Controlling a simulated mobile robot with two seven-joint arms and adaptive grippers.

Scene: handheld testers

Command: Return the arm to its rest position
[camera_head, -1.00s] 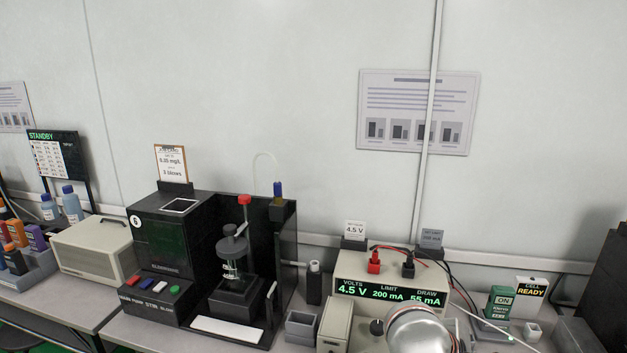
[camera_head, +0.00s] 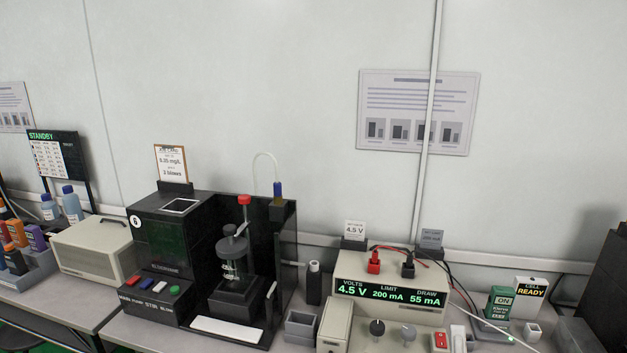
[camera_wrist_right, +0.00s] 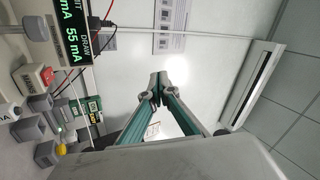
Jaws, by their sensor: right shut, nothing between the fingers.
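My right gripper (camera_wrist_right: 156,92) shows in the right wrist view with its teal fingers drawn together and nothing between them. It is raised in free air, apart from the bench things, and the pale wall is behind it. In the head view no part of my right arm shows. My left gripper is in neither view.
The power supply (camera_head: 391,291) reads 4.5 V, 200 mA and 55 mA; it also shows in the right wrist view (camera_wrist_right: 73,31). A green tester (camera_head: 499,302) reads ON beside a CELL READY sign (camera_head: 531,290). A black stirrer unit (camera_head: 171,240) stands mid-left. A dark panel (camera_head: 603,275) stands far right.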

